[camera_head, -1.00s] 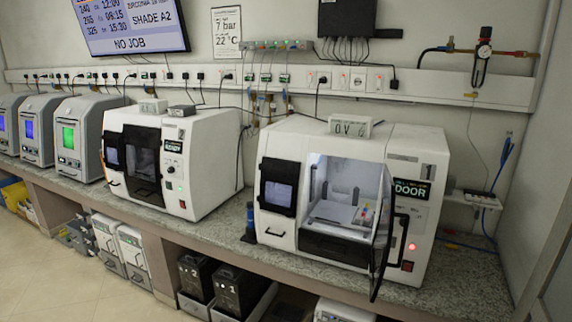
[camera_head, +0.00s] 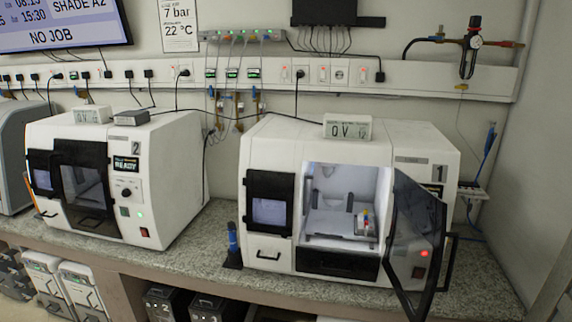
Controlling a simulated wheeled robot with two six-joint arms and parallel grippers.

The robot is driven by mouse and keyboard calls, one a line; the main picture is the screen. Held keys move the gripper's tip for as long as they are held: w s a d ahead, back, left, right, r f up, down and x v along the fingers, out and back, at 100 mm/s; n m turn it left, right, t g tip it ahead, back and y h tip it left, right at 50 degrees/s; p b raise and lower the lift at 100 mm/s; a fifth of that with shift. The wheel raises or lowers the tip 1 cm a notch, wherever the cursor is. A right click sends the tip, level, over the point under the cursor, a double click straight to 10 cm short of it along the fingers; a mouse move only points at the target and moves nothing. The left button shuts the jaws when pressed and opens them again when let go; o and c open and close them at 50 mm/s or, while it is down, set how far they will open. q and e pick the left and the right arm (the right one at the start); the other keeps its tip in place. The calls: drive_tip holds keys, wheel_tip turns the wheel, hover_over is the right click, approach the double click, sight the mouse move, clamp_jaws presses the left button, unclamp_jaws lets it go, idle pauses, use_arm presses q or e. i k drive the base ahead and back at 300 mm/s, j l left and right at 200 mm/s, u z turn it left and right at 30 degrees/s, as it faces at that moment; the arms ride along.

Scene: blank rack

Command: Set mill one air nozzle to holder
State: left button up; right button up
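Mill one (camera_head: 410,147), a white cabinet marked 1, stands on the counter at the right of the head view. Its glass door (camera_head: 418,240) is swung open toward the front right. The lit chamber holds a small fixture with coloured pieces (camera_head: 364,222). A slim blue item (camera_head: 489,140), which looks like an air nozzle, is upright by the right wall above a small white shelf (camera_head: 472,191). It is too small to tell whether it sits in a holder. Neither of my grippers is in view.
Mill two (camera_head: 170,165), closed, stands to the left. A small dark-blue bottle-like item (camera_head: 233,240) stands between the mills. An air regulator (camera_head: 470,45) is on the wall at the upper right. The granite counter (camera_head: 485,285) is bare at the right front.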

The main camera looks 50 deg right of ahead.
sight(310, 176)
drive_tip(key=i, duration=1.85)
drive_tip(key=i+z, duration=0.4)
drive_tip(key=k+z, duration=0.1)
drive_tip(key=z, duration=2.9)
